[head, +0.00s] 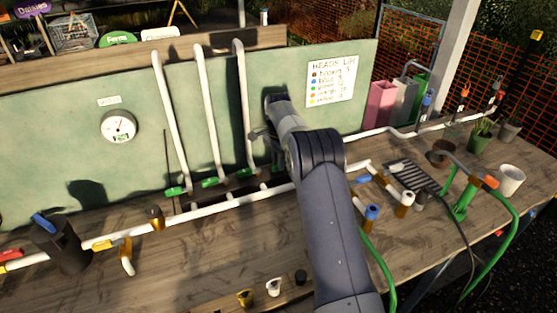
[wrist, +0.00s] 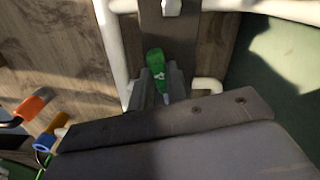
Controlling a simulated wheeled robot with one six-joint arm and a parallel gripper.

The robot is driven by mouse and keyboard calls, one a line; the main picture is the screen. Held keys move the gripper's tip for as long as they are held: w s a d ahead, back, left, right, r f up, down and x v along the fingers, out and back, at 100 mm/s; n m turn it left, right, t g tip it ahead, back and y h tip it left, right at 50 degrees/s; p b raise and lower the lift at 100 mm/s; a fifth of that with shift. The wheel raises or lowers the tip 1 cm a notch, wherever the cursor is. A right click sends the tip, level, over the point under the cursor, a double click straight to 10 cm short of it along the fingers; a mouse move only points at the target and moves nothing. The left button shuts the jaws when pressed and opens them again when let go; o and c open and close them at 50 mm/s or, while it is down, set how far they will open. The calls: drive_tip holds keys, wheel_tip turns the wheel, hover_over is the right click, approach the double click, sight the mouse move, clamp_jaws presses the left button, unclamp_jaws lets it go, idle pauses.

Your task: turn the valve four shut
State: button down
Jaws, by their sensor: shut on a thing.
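In the wrist view my gripper (wrist: 158,92) is shut on a green valve handle (wrist: 155,62), with a grey finger on each side of it. A small white mark shows on the handle, but I cannot read it. The handle lies roughly in line with the grey-brown plate beyond it. In the head view my arm hides this handle and the fingers. Other green valve handles (head: 209,182) show in a row left of my arm, at the feet of white upright pipes (head: 205,110).
A long white pipe (head: 115,238) runs along the bench (head: 190,270). A green backboard (head: 60,130) with a gauge (head: 118,126) and a sign (head: 331,80) stands behind. A black pot (head: 62,245) is at left. Pipe stubs and green hoses (head: 379,262) crowd the right.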

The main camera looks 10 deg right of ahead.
drive_tip(key=shift+w+a+r+m+p, duration=0.2)
drive_tip(key=shift+w+m+p, duration=0.2)
drive_tip(key=shift+m+p, duration=0.4)
drive_tip(key=shift+w+f+m, duration=0.15)
drive_tip(key=shift+w+m, duration=0.15)
drive_tip(key=shift+m, duration=0.5)
drive_tip(key=c, duration=1.4)
unclamp_jaws()
drive_tip(key=shift+o, duration=0.2)
wheel_tip(320, 180, up, 11)
drive_tip(key=shift+f, duration=0.15)
